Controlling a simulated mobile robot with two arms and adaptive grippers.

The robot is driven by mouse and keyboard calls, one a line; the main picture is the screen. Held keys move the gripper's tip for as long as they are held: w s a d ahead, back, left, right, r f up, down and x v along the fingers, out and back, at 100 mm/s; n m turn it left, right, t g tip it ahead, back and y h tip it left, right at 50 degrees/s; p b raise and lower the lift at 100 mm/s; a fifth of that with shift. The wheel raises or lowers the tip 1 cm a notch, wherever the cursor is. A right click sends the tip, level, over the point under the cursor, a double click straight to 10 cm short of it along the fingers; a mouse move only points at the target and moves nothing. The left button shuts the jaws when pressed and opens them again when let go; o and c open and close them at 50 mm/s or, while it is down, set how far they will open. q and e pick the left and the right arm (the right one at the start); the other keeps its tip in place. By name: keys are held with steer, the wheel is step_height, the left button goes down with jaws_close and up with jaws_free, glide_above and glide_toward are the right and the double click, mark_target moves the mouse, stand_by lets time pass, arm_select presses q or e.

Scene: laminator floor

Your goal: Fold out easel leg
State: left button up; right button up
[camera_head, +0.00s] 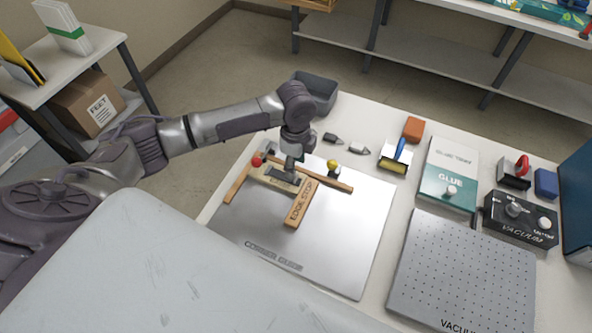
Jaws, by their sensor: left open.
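A small beige board (262,177), likely the easel back, lies flat on the metal corner guide plate (332,250), between the wooden strips. My left gripper (286,178) points down over the board's right part, with its fingers open. The gripper and wrist hide part of the board. I cannot make out the easel leg apart from the dark fingers, or whether the fingers touch it. My right gripper is out of view.
A wooden edge stop (299,204) lies just right of the board. Red (257,160) and yellow (333,165) knobs stand nearby. The plate's lower part is clear.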

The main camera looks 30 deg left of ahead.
arm_select(q)
steer(key=shift+f+p, duration=0.3)
steer(key=shift+f, duration=2.25)
jaws_close()
